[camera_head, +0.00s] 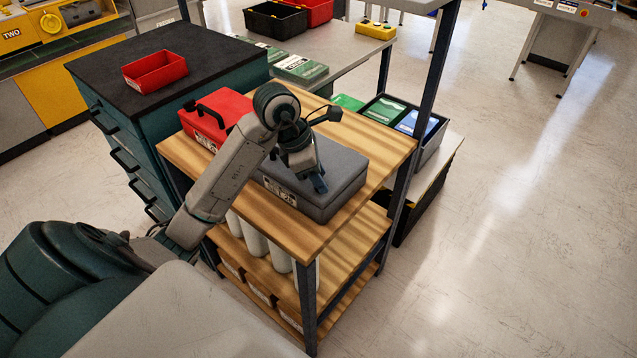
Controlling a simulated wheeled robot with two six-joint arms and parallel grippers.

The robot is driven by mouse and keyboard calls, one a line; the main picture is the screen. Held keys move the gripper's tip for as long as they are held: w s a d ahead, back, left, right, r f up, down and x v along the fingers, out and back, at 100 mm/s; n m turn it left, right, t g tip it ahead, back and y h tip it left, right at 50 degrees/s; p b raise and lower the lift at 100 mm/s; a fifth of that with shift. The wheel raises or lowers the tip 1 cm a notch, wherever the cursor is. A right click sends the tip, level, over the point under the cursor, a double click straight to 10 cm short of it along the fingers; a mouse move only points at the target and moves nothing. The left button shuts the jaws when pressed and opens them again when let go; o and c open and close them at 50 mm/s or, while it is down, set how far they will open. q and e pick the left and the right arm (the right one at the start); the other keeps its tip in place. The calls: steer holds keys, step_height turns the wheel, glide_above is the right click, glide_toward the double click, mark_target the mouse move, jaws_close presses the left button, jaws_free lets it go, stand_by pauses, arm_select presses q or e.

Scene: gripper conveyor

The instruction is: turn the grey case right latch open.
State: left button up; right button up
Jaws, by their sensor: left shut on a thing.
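The grey case (340,178) lies closed on the wooden top of a shelf unit, with a white label (281,192) on its front. My left gripper (319,184) reaches down over the case from the left. Its fingertips are at the front upper edge, right of the label, shut on the right latch. The fingers hide the latch, so how far it is turned cannot be seen. The arm covers the left part of the case. My right gripper is out of view.
A red case (218,112) stands beside the grey case, behind my arm. A dark cabinet with a red tray (155,72) is at the left. A dark upright post (432,75) rises close to the right. White cylinders (254,240) stand on the shelf below.

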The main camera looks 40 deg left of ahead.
arm_select(q)
steer(key=shift+f+n+t+b, duration=0.1)
steer(key=shift+n+t+b, duration=0.25)
steer(key=shift+n, duration=0.65)
steer(key=shift+d+n+y, duration=0.1)
steer(key=shift+n+y, duration=0.4)
steer(key=shift+n, duration=0.4)
steer(key=shift+s+r+n+t+y+p, duration=0.1)
steer(key=shift+r+n+t+y+p, duration=0.2)
steer(key=shift+n+p, duration=0.5)
steer(key=n+y+p, duration=0.1)
steer(key=n, duration=0.1)
steer(key=shift+d+n+p, duration=0.1)
steer(key=shift+n+p, duration=0.2)
steer(key=shift+n, duration=0.1)
steer(key=shift+f+n, duration=0.1)
steer(key=shift+n, duration=0.2)
steer(key=shift+p, duration=0.3)
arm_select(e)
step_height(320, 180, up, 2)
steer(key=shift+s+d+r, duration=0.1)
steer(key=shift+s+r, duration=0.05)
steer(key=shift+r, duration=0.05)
arm_select(q)
steer(key=shift+f, duration=0.1)
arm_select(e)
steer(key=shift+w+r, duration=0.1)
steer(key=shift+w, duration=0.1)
